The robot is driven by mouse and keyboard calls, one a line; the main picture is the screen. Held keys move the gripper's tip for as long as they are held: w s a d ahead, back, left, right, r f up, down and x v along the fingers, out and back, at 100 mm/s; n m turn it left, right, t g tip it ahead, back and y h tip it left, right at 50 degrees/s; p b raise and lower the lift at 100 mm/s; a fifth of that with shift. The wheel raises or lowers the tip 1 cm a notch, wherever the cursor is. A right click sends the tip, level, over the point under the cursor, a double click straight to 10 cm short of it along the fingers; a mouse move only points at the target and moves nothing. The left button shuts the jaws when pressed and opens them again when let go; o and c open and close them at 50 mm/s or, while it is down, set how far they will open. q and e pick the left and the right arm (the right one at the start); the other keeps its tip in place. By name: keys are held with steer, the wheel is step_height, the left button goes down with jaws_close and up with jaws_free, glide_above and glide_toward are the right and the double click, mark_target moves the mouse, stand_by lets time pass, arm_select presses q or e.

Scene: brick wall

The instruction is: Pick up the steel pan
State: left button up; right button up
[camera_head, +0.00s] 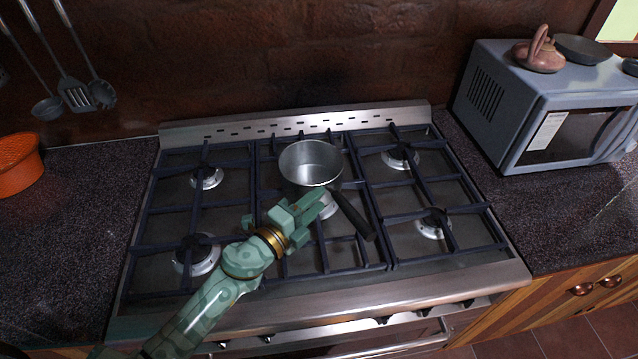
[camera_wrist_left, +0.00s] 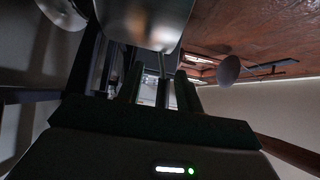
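The steel pan (camera_head: 312,166) stands upright on the middle of the stove's grates. Its dark handle (camera_head: 354,215) points toward the front right. My left gripper (camera_head: 317,204) is just in front of the pan, close to its near side and left of the handle. Its fingers look apart with nothing between them. In the left wrist view, the left gripper (camera_wrist_left: 158,85) shows two separated fingers, and the pan's grey side (camera_wrist_left: 145,18) fills the top middle. I cannot tell whether the gripper touches the pan. My right gripper is not in view.
The stove (camera_head: 420,275) has raised dark grates and several burners. An orange basket (camera_head: 17,165) is at far left. Utensils (camera_head: 75,93) hang on the back wall. The left counter is mostly clear.

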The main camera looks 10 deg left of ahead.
arm_select(q)
steer(key=x, duration=0.3)
steer(key=shift+w+d, duration=0.1)
steer(key=shift+w, duration=0.3)
jaws_close()
steer(key=shift+r, duration=0.1)
